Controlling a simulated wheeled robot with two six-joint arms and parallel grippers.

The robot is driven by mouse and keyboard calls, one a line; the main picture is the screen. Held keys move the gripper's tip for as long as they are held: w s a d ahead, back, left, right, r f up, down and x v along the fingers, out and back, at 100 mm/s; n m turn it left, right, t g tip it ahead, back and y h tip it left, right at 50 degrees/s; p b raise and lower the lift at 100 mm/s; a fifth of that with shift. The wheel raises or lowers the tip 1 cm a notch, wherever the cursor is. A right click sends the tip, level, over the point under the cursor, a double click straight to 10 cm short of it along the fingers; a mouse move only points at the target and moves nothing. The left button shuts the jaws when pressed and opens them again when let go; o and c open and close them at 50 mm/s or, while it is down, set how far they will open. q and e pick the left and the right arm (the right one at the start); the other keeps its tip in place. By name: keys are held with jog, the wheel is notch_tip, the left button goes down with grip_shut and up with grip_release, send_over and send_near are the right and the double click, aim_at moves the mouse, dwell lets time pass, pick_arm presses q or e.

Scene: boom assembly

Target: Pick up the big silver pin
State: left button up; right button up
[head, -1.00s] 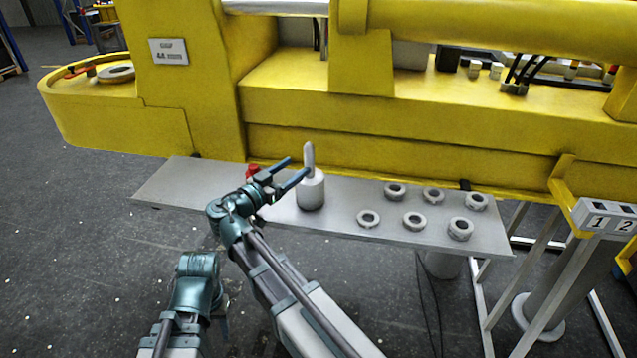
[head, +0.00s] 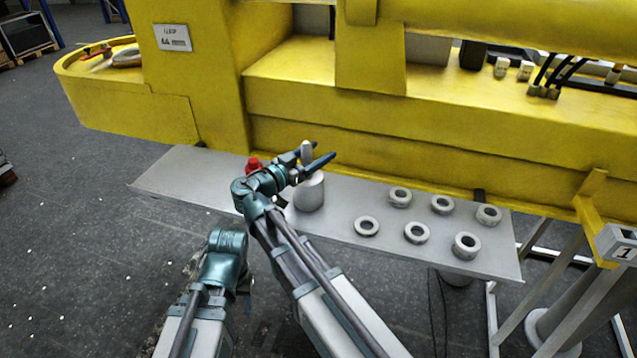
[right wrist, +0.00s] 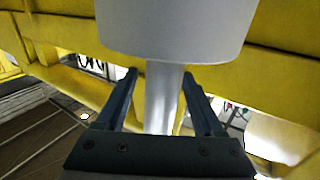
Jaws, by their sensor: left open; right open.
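The big silver pin stands upright on the grey shelf (head: 185,180), its thin shaft (head: 307,152) above a wide round base (head: 311,194). My right gripper (head: 324,153) is open, with one finger on each side of the shaft above the base. In the right wrist view the picture is upside down: the wide base (right wrist: 180,28) is at the top and the shaft (right wrist: 160,100) lies between the two open fingers (right wrist: 160,75), with gaps visible on both sides. My left gripper (head: 243,278) is low at the left, away from the pin, its fingers hardly visible.
Several grey rings, one of them at the front right (head: 466,246), lie on the shelf right of the pin. A red object (head: 253,164) is behind my right wrist. The yellow boom (head: 420,135) runs close behind the shelf. The shelf's left end is clear.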

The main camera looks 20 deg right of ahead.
jog(key=shift+s+a+r, duration=0.1)
jog(key=shift+s+a, duration=0.05)
jog(key=shift+a, duration=0.2)
jog(key=shift+d, duration=0.15)
jog(key=c, duration=0.5)
grip_shut()
dwell(0.4)
